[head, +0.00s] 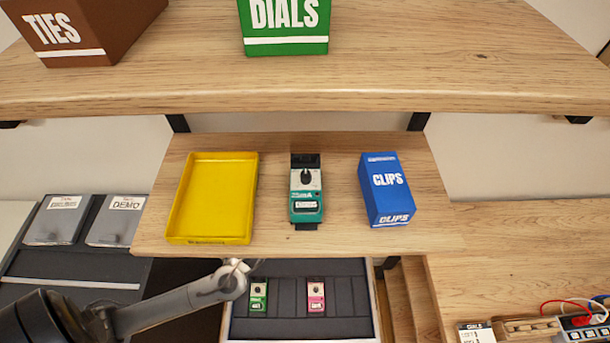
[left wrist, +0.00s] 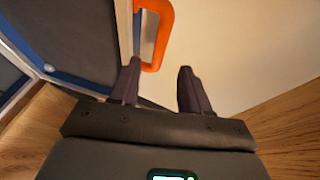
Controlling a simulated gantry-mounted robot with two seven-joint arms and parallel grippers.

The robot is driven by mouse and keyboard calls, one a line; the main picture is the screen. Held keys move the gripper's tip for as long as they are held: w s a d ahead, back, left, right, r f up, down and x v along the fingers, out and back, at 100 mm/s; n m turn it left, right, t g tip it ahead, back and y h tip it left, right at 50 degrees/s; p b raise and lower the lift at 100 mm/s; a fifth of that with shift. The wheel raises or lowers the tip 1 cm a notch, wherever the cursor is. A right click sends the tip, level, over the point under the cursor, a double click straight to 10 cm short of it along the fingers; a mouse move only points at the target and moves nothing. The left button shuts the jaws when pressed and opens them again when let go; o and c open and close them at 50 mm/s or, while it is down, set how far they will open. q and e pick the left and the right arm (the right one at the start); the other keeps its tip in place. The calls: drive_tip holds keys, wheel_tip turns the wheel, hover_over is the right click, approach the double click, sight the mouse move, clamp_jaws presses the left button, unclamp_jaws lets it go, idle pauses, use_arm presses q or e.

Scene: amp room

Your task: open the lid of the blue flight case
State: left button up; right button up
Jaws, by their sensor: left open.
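In the left wrist view, the flight case shows in part at the left, with dark panels (left wrist: 25,85), blue trim and a metal corner. An orange handle (left wrist: 166,35) with a metal plate stands at the top centre, just ahead of my fingers. My left gripper (left wrist: 160,75) is open. Its left fingertip appears close to the lower end of the handle; I cannot tell whether they touch. Nothing is visibly held between the fingers. Most of the case is out of frame, so the lid's position is unclear. In the head view, neither the case nor my grippers can be made out.
A wooden shelf (head: 285,247) holds a yellow tray (head: 216,200), a teal pedal (head: 306,190) and a blue CLIPS box (head: 386,190). Below it, a dark board (head: 290,268) carries green (head: 259,295) and pink (head: 316,295) pedals. Wooden counter lies at the right.

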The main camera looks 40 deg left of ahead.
use_arm(q)
drive_tip(key=x, duration=0.9)
drive_tip(key=shift+w+a+b, duration=0.2)
drive_tip(key=shift+w+b, duration=0.15)
clamp_jaws()
